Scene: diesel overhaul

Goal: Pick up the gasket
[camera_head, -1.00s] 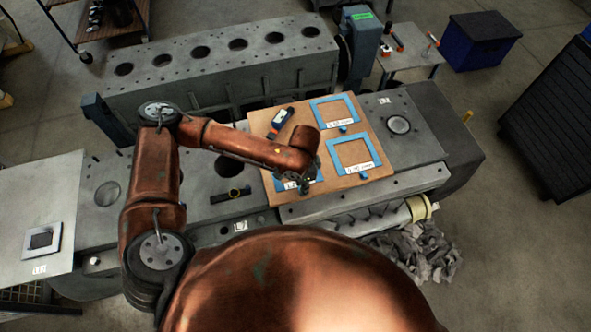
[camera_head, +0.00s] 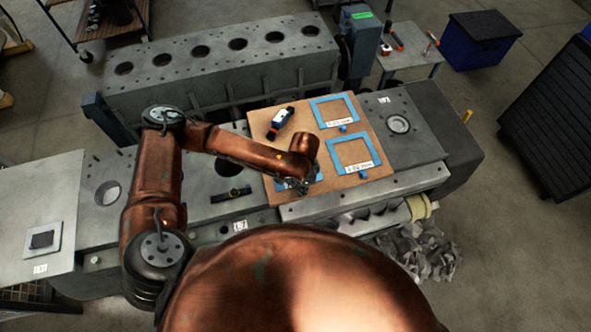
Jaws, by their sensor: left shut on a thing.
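A blue square gasket (camera_head: 284,184) with a white label lies at the lower left of the brown board (camera_head: 268,109), mostly hidden under my left arm. My left gripper (camera_head: 303,187) is at this gasket's near right side, low over the board, and is shut on it; the fingers are small and dark, so the exact hold is unclear. Two similar blue frames lie on the board, one at the back (camera_head: 334,99) and one at the right (camera_head: 350,139), each with a white label and a small blue tab by its near edge. My right gripper is not in view.
The engine block (camera_head: 218,72) stands behind. A flat plate with a dark square (camera_head: 41,240) is at far left.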

